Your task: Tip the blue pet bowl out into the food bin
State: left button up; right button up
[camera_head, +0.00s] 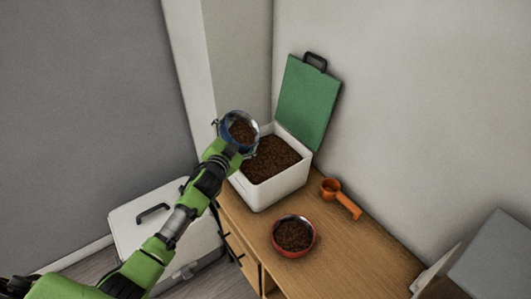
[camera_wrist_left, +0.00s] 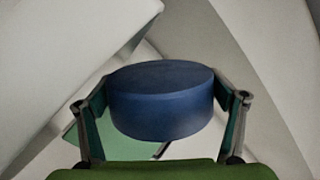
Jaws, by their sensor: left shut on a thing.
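The blue pet bowl (camera_head: 229,121) holds brown kibble and sits in my left gripper (camera_head: 237,134), which is shut on it. In the left wrist view the blue bowl (camera_wrist_left: 162,100) shows its outer side between the two fingers. In the head view the bowl is at the back left edge of the food bin (camera_head: 270,191), seemingly above it; the exact height is hard to tell. The bin is a white box with brown kibble (camera_head: 270,161) inside. Its green lid (camera_head: 307,104) stands open at the back. My right gripper is not in view.
A red bowl (camera_head: 293,252) of kibble stands on the wooden cabinet top (camera_head: 345,265) in front of the bin. An orange scoop (camera_head: 341,198) lies right of the bin. A white lidded box (camera_head: 135,225) stands on the floor at left. A grey object (camera_head: 495,262) is at far right.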

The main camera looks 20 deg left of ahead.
pick_arm(q)
jog(key=shift+r, duration=0.3)
jog(key=shift+w+d+r+m, duration=0.1)
jog(key=shift+d+m, duration=0.2)
jog(key=shift+m, duration=0.1)
jog(key=shift+r, duration=0.15)
jog(key=shift+d+f+m+b, duration=0.15)
jog(key=shift+f+m+b, duration=0.05)
jog(key=shift+m+b, duration=0.15)
jog(key=shift+d+f+m+y+b, duration=0.1)
jog(key=shift+m+y+b, duration=0.2)
jog(key=shift+m+b, duration=0.1)
jog(key=shift+d+m, duration=0.15)
jog(key=shift+m, duration=0.2)
